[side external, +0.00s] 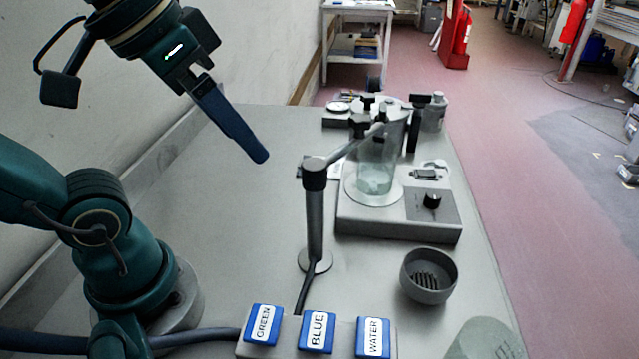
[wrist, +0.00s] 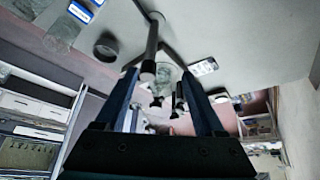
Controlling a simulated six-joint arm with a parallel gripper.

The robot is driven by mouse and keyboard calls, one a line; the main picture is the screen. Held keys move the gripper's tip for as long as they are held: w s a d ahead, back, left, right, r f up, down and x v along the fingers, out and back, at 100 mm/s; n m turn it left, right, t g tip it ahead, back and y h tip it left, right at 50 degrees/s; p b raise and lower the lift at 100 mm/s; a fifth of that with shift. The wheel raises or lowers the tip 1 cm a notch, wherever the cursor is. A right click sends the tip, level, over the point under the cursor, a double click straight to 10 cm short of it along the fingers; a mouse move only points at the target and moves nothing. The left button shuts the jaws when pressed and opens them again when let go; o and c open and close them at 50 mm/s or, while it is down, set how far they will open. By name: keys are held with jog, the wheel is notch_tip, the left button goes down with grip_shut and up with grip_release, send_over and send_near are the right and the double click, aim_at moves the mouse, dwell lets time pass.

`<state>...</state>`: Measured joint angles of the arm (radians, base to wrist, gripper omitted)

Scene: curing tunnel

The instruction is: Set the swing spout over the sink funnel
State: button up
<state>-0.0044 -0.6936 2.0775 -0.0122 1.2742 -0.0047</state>
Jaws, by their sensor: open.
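The swing spout (side external: 345,147) is a grey arm on top of an upright post (side external: 315,220) with a dark collar. It points up and right in the side view, its end over a clear glass beaker (side external: 377,170) on a grey stirrer base. The sink funnel (side external: 429,276) is a grey bowl with a slotted bottom, right of the post and in front of the stirrer base. My gripper (side external: 260,155) is in the air, left of the post top and apart from it. In the wrist view my gripper (wrist: 160,72) has its fingers spread, with the post (wrist: 152,42) between and beyond them.
Three blue buttons labelled GREEN (side external: 263,324), BLUE (side external: 317,332) and WATER (side external: 373,338) stand at the front. An upturned glass (side external: 486,340) stands at the front right. Bottles and clamps crowd the back. The table left of the post is clear.

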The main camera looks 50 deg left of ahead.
aim_at(352, 115)
jog(key=w+d+f+n+g+h, duration=0.1)
jog(key=w+d+n+g+h, duration=0.5)
jog(key=n+h, duration=0.45)
jog(key=w+a+n+t+h, duration=0.6)
jog(key=w+a+n+t, duration=0.3)
jog(key=w+n, duration=0.35)
jog(key=shift+y, duration=0.25)
jog(key=f, duration=0.2)
jog(key=d+f, duration=0.1)
jog(key=f, duration=0.1)
jog(key=shift+d+f, duration=0.1)
jog(key=shift+d, duration=0.1)
jog(key=shift+x, duration=2.15)
grip_shut()
